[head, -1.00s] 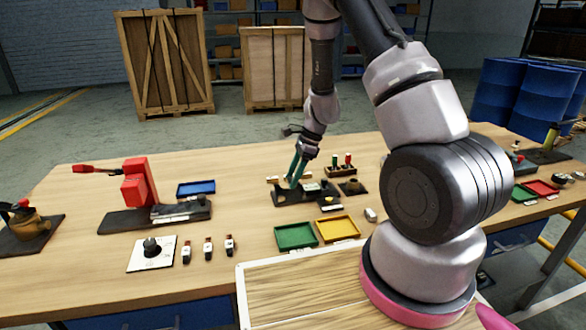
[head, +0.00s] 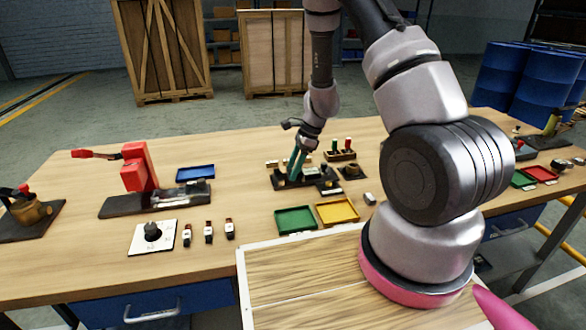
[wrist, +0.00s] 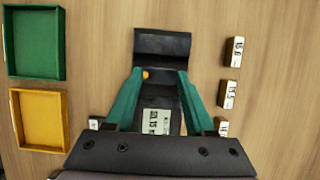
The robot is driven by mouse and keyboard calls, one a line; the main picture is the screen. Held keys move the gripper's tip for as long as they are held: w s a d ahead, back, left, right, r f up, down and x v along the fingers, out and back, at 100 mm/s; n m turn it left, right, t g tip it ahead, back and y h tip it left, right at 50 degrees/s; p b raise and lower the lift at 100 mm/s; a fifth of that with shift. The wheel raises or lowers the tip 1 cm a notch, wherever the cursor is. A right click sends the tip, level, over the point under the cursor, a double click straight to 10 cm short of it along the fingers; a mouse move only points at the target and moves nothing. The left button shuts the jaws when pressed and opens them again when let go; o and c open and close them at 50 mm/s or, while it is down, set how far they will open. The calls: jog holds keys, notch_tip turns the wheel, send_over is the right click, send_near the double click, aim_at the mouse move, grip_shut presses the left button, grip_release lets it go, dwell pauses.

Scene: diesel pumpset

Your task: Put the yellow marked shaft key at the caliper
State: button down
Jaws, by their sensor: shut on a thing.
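My gripper (wrist: 160,74) has green fingers pointing down at a dark fixture, which I take to be the caliper (wrist: 162,43). Its fingers are closed on a dark piece with a yellow-orange dot, which looks like the yellow marked shaft key (wrist: 146,74); the fingers hide most of its outline. A pale label with digits (wrist: 157,121) shows between the fingers. In the head view my gripper (head: 297,172) is low over the dark fixture (head: 282,184) at the middle of the bench. Whether the key touches the fixture cannot be told.
A green tray (wrist: 34,45) and a yellow tray (wrist: 42,118) lie left of the fixture in the wrist view. Small labelled blocks (wrist: 233,52) stand to its right. A red press (head: 138,167) and blue tray (head: 195,173) are left in the head view.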

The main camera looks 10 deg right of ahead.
jog(key=shift+f, duration=0.35)
dwell(0.3)
jog(key=shift+c, duration=0.9)
grip_release()
jog(key=shift+r, duration=3.5)
